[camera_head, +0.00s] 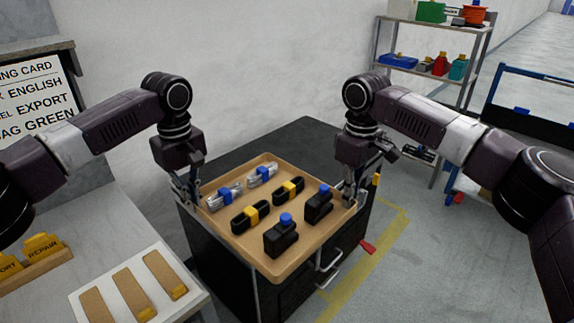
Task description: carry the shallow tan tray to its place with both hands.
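The shallow tan tray (262,256) is at the top of a dark cabinet, with its near corner toward me. It holds two clear bundles with blue bands (225,196), two black bundles with yellow bands (250,216) and two black blocks with blue knobs (281,236). My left gripper (188,192) is shut on the tray's left rim. My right gripper (350,192) is shut on its right rim. The tray looks about level; I cannot tell whether its underside touches the cabinet.
The dark cabinet (300,142) has bare top behind the tray and handles in front. A pale bench at left holds a white board with tan strips (135,292) and a yellow-tagged rack (40,250). A stocked shelf (440,80) and a blue-railed cart (530,115) stand at right.

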